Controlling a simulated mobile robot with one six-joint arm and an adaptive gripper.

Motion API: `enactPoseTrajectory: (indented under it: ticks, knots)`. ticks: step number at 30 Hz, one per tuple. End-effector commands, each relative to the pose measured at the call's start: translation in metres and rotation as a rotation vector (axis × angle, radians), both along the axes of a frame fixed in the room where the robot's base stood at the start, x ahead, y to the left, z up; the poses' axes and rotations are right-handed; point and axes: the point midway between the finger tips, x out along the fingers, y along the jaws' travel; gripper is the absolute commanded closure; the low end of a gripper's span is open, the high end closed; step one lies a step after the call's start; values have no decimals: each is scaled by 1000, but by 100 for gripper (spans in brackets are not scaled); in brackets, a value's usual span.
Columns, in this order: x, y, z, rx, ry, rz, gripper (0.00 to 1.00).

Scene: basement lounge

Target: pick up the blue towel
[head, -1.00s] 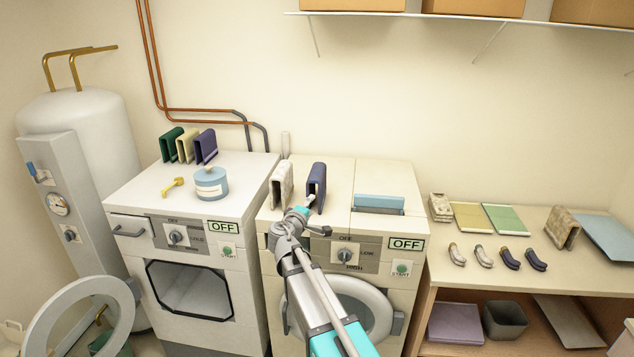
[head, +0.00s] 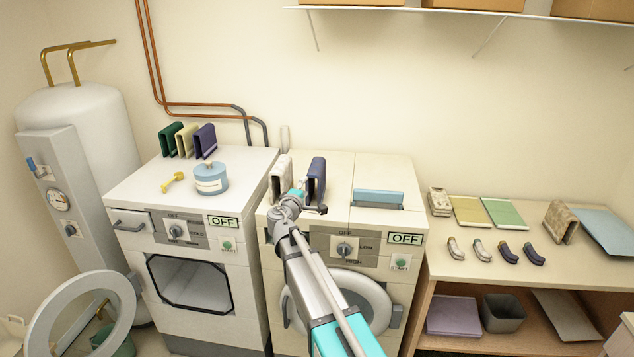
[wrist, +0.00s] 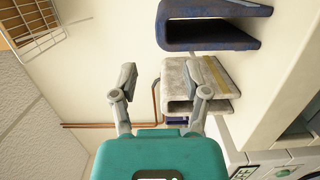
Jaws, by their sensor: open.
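A dark blue folded towel (head: 317,179) stands upright on top of the right-hand machine. It also shows at the top of the wrist view (wrist: 212,25), where the picture is turned sideways. A beige, worn-looking folded towel (head: 280,177) stands beside it on the left. My gripper (head: 299,192) is in front of these two towels. In the wrist view my gripper (wrist: 164,84) is open with nothing between its fingers; one finger overlaps the beige towel (wrist: 215,80), and the blue towel lies outside the fingers. Whether anything touches is unclear.
Green, cream and another dark blue towel (head: 205,141) stand on the left machine with a light blue tin (head: 211,178) and a yellow object (head: 173,182). A light blue piece (head: 378,197) sits on the right machine. The table (head: 480,264) at right holds several items.

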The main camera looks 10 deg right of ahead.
Motion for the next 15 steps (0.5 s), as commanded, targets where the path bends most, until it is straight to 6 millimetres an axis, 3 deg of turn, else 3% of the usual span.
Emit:
enactPoseTrajectory:
  ticks: [6,15]
  knots:
    - [33,-15,0,0,0,-1,40]
    - [50,-25,0,0,0,0,40]
